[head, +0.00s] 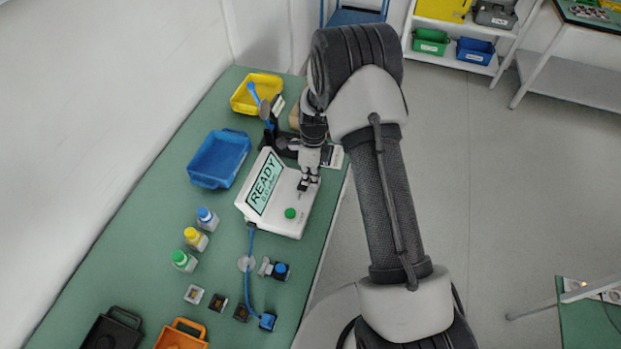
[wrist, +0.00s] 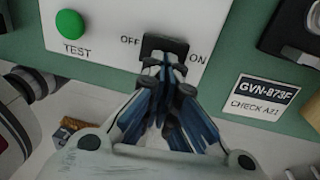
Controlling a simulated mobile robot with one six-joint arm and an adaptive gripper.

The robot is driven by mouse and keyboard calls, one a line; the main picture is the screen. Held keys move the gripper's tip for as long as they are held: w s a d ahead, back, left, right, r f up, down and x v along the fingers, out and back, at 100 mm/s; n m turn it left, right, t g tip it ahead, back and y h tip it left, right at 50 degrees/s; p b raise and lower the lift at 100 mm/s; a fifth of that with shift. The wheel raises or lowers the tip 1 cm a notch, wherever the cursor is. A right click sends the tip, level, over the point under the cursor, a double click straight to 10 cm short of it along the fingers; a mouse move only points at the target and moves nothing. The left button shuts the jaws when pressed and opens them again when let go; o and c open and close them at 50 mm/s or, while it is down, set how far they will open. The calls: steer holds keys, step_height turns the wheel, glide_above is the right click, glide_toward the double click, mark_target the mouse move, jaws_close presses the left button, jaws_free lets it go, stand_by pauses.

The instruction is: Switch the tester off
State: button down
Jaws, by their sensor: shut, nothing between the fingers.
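The tester (head: 288,218) is a white box on the green bench, its sloped screen (head: 265,184) reading READY. A green TEST button (head: 290,213) is on its top and also shows in the wrist view (wrist: 70,24). A black rocker switch (wrist: 165,46) sits between the printed words OFF and ON in the wrist view. My gripper (wrist: 168,66) is shut and empty, its fingertips at the switch's near edge and hiding part of it. I cannot tell whether they touch it or which way the rocker is tipped. In the head view my gripper (head: 303,187) is above the tester's right part.
A blue bin (head: 219,158) and a yellow bin (head: 256,92) stand behind the tester. Several capped bottles (head: 195,239) stand to its left. A blue cable (head: 250,275) runs down the bench. A label reading GVN-873F (wrist: 264,92) lies right of the switch.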

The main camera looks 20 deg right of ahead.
step_height(320, 180, up, 12)
steer(key=w, duration=0.1)
steer(key=shift+d, duration=0.4)
steer(key=shift+w, duration=0.1)
